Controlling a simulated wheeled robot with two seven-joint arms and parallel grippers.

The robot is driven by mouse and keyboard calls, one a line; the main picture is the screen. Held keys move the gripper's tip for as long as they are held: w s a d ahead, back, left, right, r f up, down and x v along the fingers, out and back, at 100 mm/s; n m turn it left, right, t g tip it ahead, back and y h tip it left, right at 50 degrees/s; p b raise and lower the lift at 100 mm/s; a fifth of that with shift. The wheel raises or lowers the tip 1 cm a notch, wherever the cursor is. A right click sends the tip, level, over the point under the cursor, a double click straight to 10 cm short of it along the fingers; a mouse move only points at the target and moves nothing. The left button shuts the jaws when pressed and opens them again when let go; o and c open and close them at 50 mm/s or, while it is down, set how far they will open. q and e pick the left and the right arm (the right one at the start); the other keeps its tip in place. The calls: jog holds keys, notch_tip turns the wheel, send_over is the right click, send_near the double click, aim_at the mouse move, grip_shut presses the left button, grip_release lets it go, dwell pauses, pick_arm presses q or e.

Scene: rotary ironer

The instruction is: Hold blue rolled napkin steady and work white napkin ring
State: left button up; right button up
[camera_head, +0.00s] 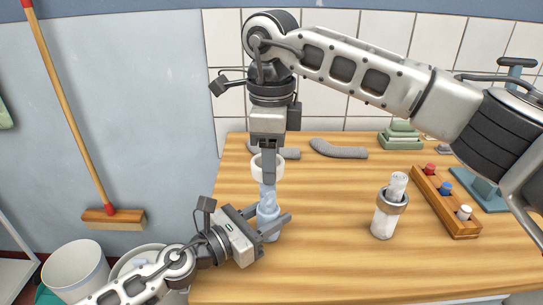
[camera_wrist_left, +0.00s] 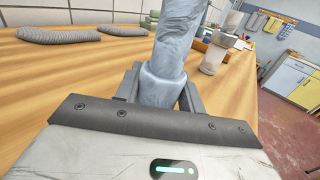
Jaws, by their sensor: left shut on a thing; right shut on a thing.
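The blue rolled napkin (camera_head: 268,194) stands upright near the table's left side. My left gripper (camera_head: 270,222) is shut on its lower part; the left wrist view shows the napkin (camera_wrist_left: 182,40) rising between the fingers (camera_wrist_left: 160,92). The white napkin ring (camera_head: 259,170) is at the napkin's upper end. My right gripper (camera_head: 269,168) comes down from above and is shut on the ring's wall. The finger hides part of the ring, so I cannot tell how far the ring is around the napkin. The ring is outside the left wrist view.
A white rolled napkin (camera_head: 384,223) with a grey-brown ring (camera_head: 392,201) stands to the right. Beyond it is a wooden block (camera_head: 455,219) with red, blue and white pegs. Grey rolls (camera_head: 338,149) and a green stack (camera_head: 400,136) lie at the back. The front right table is clear.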

aim_at(268, 209)
jog(key=shift+f, duration=0.25)
dwell(0.4)
jog(key=shift+f, duration=0.75)
jog(key=shift+f, duration=0.35)
jog(key=shift+f, duration=1.05)
jog(key=o, duration=1.7)
